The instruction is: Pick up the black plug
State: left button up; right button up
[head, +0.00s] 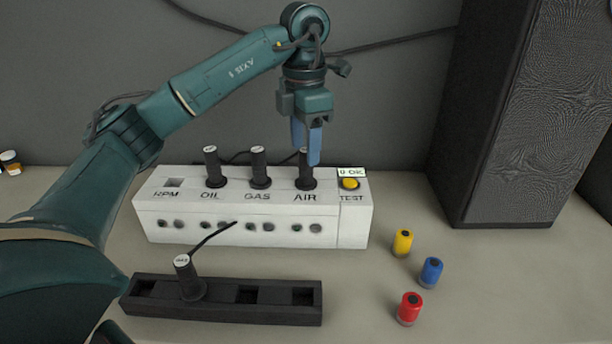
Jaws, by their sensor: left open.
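Several black plugs with pale round caps are in view. Three stand upright in the white panel (250,230), at OIL (213,168), GAS (259,170) and AIR (305,172). Another black plug (188,277) stands tilted in the black rack (225,313) in front, with a cable rising from it to the right. My left gripper (311,158) points down with blue fingers at the top of the AIR plug, overlapping it in the picture. I cannot tell if they touch. The fingers line up one behind the other, so the gap is hard to see. My right gripper is out of view.
The RPM socket (173,183) is empty. A yellow TEST button (349,183) is at the panel's right. Yellow (403,242), blue (431,271) and red (409,308) cylinders stand to the right. A dark speaker-like tower (525,110) stands at the back right.

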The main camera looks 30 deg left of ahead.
aim_at(306, 173)
pick_arm(q)
notch_tip(306, 173, down, 4)
jog(key=shift+w+f, duration=0.15)
jog(key=shift+f, duration=0.1)
jog(key=shift+c, duration=0.2)
grip_shut()
